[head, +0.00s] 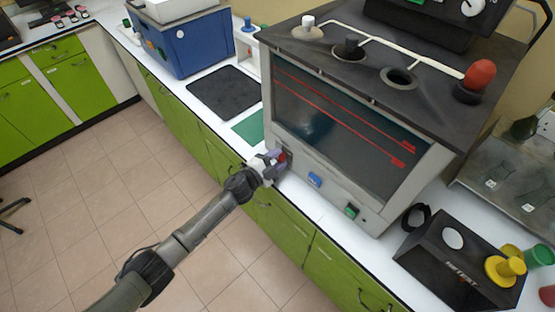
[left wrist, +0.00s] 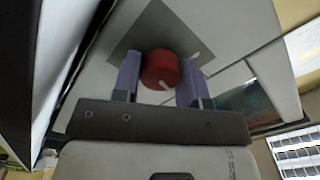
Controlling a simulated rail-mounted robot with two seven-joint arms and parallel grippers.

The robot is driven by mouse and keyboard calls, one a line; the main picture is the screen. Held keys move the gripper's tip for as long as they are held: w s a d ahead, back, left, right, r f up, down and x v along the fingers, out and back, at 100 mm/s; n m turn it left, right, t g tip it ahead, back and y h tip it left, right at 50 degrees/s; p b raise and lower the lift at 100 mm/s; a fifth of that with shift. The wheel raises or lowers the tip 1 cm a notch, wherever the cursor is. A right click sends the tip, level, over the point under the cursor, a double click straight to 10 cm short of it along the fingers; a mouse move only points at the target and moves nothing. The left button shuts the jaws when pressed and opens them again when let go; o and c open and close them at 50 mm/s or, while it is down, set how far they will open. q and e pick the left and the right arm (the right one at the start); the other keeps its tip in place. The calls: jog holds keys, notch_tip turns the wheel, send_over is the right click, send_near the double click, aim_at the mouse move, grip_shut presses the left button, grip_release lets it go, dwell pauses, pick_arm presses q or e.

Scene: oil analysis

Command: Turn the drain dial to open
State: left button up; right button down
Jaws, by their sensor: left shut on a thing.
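A red dial (left wrist: 160,70) with a white pointer mark sits on a grey square plate on the front panel of the oil analysis machine (head: 350,120). My left gripper (left wrist: 158,76) is shut on the red dial, one purple finger on each side of it. In the head view my left gripper (head: 273,163) is at the lower left corner of the machine's front and mostly hides this dial. A blue dial (head: 315,180) and a green dial (head: 351,211) are further right on the same panel. No label naming the drain dial can be read. My right gripper is out of view.
The white counter edge and green cabinets (head: 335,270) run below the machine. A black box (head: 460,262) with yellow and green parts stands to the right. A black mat (head: 224,93) and a blue box (head: 185,45) are to the left.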

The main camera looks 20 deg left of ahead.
pick_arm(q)
jog(key=m+b, duration=0.1)
jog(key=m, duration=0.5)
jog(key=shift+m, duration=0.3)
dwell(0.4)
jog(key=o, duration=0.9)
jog(key=shift+s+a, duration=0.25)
jog(key=shift+s, duration=0.2)
jog(key=v, duration=1.2)
jog(key=shift+s+a+p, duration=0.15)
jog(key=shift+s+p, duration=0.2)
